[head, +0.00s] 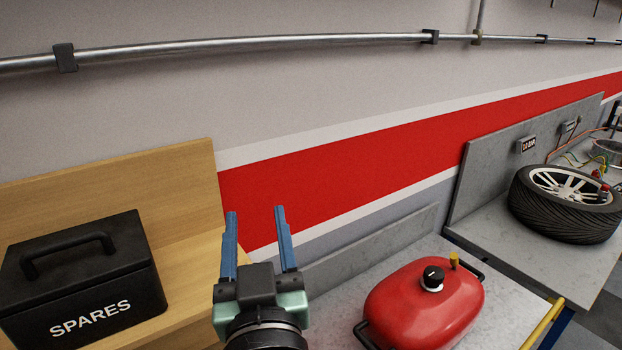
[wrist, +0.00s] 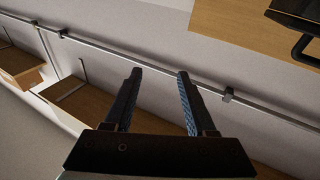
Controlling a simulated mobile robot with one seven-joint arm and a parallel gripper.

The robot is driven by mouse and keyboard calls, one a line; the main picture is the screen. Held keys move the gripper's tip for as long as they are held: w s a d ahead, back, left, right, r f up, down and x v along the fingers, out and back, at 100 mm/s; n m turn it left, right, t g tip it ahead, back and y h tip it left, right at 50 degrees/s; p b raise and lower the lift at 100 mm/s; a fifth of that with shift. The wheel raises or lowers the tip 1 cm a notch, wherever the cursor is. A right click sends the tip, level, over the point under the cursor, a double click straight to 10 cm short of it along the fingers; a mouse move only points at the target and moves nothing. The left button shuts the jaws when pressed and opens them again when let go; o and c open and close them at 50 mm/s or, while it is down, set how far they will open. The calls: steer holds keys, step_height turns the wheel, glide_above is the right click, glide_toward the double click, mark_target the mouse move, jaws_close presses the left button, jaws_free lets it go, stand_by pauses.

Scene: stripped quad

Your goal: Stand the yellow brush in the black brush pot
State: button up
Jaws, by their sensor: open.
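I cannot make out the yellow brush or the black brush pot in either view. My gripper (head: 256,212) is open and empty in the head view, with its two blue fingers pointing up in front of the wall. It stands between the wooden bench and the red tank, apart from both. In the wrist view the open fingers (wrist: 159,74) show nothing between them but wall and pipe.
A black SPARES box (head: 82,275) sits on a wooden bench (head: 190,245) at left. A red tank (head: 424,303) with a small yellow part (head: 453,260) stands on a grey bench. A tyre (head: 563,205) is farther right. A metal pipe (head: 240,43) crosses the wall.

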steer(key=s+d+r+m+t+h, duration=0.1)
steer(key=s+d+r+t, duration=0.1)
steer(key=r, duration=0.6)
steer(key=s+d+r+t+h, duration=0.1)
steer(key=s+d+r+t, duration=0.1)
steer(key=s+r, duration=0.3)
steer(key=s+d+r+m+t+h, duration=0.1)
steer(key=s+d+r+t, duration=0.1)
steer(key=r, duration=1)
steer(key=shift+s+d+r+m+t+h, duration=0.2)
steer(key=shift+s+r+m+t+h, duration=0.15)
steer(key=shift+s+t, duration=0.55)
steer(key=shift+w, duration=0.1)
